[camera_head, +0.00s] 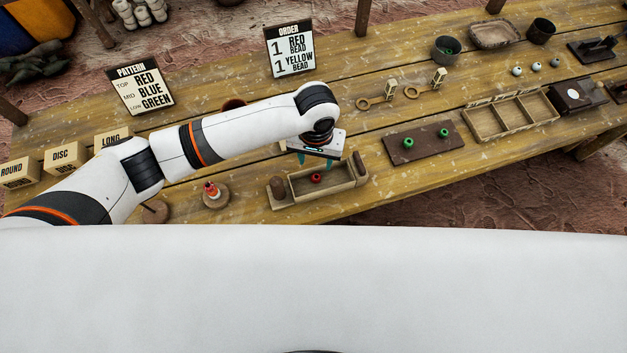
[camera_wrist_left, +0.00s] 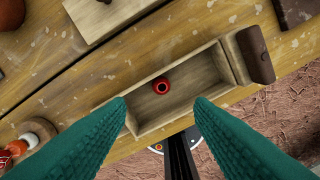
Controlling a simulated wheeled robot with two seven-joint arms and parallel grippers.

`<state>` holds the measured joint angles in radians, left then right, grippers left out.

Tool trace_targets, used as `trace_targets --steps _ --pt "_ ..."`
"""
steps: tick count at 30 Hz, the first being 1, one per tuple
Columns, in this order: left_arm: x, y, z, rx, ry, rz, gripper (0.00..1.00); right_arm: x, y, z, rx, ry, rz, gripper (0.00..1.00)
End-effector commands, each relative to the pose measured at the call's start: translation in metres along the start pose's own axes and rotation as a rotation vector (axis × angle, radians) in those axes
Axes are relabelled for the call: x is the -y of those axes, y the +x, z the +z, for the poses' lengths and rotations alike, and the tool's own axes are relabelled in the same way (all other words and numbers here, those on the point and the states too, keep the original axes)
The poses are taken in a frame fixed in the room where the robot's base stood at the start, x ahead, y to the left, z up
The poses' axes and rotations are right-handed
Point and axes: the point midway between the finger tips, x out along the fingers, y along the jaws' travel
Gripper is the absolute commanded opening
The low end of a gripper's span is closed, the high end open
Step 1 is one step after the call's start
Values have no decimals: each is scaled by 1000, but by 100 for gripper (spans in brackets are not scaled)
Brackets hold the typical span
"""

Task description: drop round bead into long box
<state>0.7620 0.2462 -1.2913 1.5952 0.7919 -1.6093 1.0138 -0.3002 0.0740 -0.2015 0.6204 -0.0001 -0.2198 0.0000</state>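A small red bead (camera_head: 316,178) with a dark hole lies inside an open wooden tray (camera_head: 338,188). The wrist view shows the bead (camera_wrist_left: 162,86) on the floor of the tray (camera_wrist_left: 207,69). My left gripper (camera_head: 314,162) is above the tray, its two green fingers apart with nothing between them; they also show in the wrist view (camera_wrist_left: 161,103). A wooden box marked LONG (camera_head: 112,138) stands at the left of the table, partly hidden by my left arm. Boxes marked DISC (camera_head: 65,157) and ROUND (camera_head: 20,173) stand beside it. My right gripper is out of view.
A round stand (camera_head: 216,197) with red pieces is left of the tray. A brown board (camera_head: 424,146) with two green beads and a divided wooden tray (camera_head: 512,114) are to the right. PATTERN (camera_head: 141,91) and ORDER (camera_head: 289,52) signs stand behind.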

Motion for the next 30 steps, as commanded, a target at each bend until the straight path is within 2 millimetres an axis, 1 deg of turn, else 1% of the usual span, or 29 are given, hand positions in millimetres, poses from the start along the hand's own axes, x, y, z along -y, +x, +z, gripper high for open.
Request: trace_targets --steps 5,8,11,18,21,24,27,30 --pt "0 -1 0 0 0 -1 48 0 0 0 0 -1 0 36" --pt "0 -8 0 0 0 -2 48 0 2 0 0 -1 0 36" --pt "0 -24 1 2 1 -2 48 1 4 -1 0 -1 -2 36" --pt "1 -76 1 4 2 -3 48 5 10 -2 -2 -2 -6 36" --pt "1 -94 1 3 1 -2 48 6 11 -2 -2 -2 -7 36" --pt "0 -108 1 2 0 -1 48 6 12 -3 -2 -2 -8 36" --pt "0 -116 0 0 1 -1 48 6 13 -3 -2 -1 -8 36" --pt "0 -120 0 -1 1 0 48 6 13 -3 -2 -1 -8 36"
